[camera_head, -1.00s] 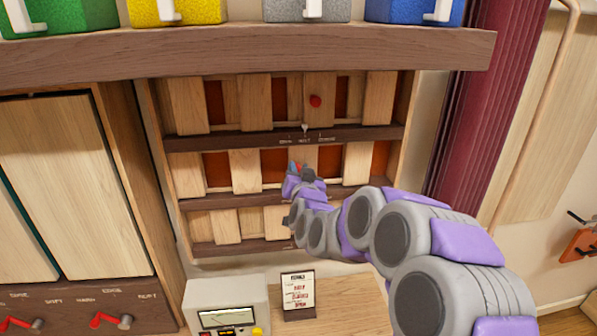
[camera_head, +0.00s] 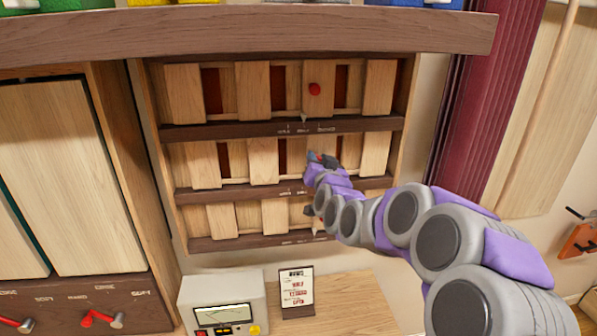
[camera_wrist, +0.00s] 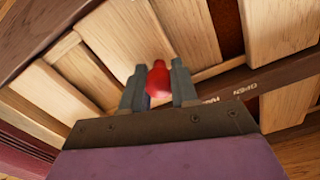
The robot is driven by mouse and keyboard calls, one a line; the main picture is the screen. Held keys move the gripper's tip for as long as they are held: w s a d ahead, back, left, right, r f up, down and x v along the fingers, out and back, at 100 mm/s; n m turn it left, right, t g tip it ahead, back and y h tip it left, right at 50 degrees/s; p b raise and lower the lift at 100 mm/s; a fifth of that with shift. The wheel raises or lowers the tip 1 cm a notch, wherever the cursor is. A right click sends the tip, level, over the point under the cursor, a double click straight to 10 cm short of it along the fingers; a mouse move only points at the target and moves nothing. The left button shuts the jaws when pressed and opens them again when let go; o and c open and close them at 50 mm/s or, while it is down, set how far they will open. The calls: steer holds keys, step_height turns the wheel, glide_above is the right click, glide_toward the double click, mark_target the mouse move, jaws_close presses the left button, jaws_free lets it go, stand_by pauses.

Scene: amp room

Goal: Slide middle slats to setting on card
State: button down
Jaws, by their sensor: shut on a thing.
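The wooden slat panel (camera_head: 391,126) has three rows of pale slats over dark red-brown gaps. In the middle row, the slats (camera_head: 263,160) stand left and right of my gripper (camera_head: 324,160), which hides part of the row. In the wrist view, my gripper (camera_wrist: 158,88) is shut on the red knob (camera_wrist: 158,76) of the middle slats. The middle row's setting marks on the rail below it are small and partly covered by my arm. The white card (camera_head: 297,291) stands on the desk below; its red lines are too blurred to read.
My arm covers the right part of the bottom row (camera_head: 222,219). A grey meter box (camera_head: 222,303) stands left of the card on the desk (camera_head: 355,300). A maroon curtain (camera_head: 487,100) hangs at the right.

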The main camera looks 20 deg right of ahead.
steer(key=d, duration=0.2)
steer(key=shift+s+d+b, duration=0.1)
steer(key=shift+d+b, duration=0.2)
steer(key=shift+b, duration=0.1)
steer(key=c, duration=1.3)
jaws_free()
steer(key=shift+d, duration=0.1)
steer(key=o, duration=0.4)
steer(key=shift+d, duration=0.35)
steer(key=shift+o, duration=0.2)
steer(key=shift+s+a, duration=0.1)
steer(key=s+a+b, duration=0.1)
steer(key=s+b, duration=0.2)
steer(key=s, duration=1.4)
steer(key=shift+a+b, duration=0.25)
steer(key=shift+b, duration=0.05)
